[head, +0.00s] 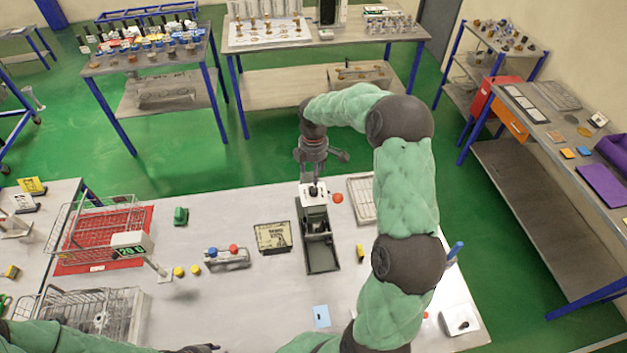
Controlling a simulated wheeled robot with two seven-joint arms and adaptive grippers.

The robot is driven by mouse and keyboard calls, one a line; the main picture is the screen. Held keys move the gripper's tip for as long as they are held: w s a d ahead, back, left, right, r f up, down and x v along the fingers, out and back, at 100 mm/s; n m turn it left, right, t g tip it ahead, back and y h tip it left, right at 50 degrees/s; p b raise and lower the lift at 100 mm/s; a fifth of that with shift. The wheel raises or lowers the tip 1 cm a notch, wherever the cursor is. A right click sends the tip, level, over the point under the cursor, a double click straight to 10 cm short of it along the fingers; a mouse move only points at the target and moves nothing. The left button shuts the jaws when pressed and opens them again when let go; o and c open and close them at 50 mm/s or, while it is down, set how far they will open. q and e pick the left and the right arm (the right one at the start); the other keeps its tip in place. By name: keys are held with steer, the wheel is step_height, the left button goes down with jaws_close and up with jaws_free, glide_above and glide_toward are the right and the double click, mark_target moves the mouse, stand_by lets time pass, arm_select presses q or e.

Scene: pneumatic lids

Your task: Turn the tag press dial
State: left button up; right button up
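The device that looks like the tag press (320,250) is a long dark grey machine with a white head (314,196) at its far end, standing in the middle of the table. A small dark knob, perhaps the dial, shows on top of the white head. My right gripper (312,183) points down directly over that head, with its fingertips at or just above the knob. Contact and finger opening are too small to tell. My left gripper (205,348) is low at the bottom edge, partly cut off and away from the press.
A framed plate (272,237) lies left of the press, and a grey tray (362,199) and red button (338,198) lie right. A fixture with blue and red knobs (227,257) and wire baskets (97,233) stand farther left. The front middle of the table is mostly clear.

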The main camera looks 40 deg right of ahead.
steer(key=shift+r, duration=1.75)
